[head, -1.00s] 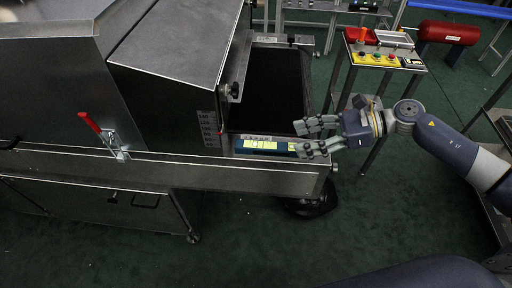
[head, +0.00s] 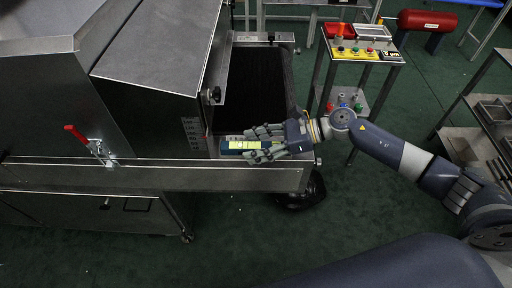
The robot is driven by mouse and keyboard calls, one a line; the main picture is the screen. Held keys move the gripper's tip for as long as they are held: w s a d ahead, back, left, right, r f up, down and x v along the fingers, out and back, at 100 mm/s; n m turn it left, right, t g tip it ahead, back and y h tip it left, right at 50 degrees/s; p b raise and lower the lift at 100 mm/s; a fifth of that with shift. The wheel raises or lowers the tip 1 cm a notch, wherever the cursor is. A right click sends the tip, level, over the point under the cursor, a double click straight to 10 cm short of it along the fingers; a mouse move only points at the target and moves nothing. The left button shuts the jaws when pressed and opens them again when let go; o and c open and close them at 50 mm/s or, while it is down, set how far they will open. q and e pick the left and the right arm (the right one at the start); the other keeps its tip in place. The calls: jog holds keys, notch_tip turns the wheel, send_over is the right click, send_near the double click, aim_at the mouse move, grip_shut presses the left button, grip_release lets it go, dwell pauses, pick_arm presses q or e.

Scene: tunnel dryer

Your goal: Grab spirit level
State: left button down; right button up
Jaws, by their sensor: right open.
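The spirit level (head: 236,145), a blue bar with a yellow-green face, lies along the front edge of the dryer's outlet, beside the dark belt. My right gripper (head: 250,147) reaches in from the right, open, with one finger on the far side and one on the near side of the level's right part as seen in the picture. Its fingers and palm hide the level's right end. I cannot tell whether the fingers touch it. My left gripper is not in view.
The metal dryer housing (head: 155,50) rises left of the level, and the long metal side rail (head: 150,176) runs in front. A red-handled clamp (head: 88,142) sits on the rail. Open green floor lies in front.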

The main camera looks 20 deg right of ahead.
grip_shut()
jog(key=shift+w+r, duration=0.1)
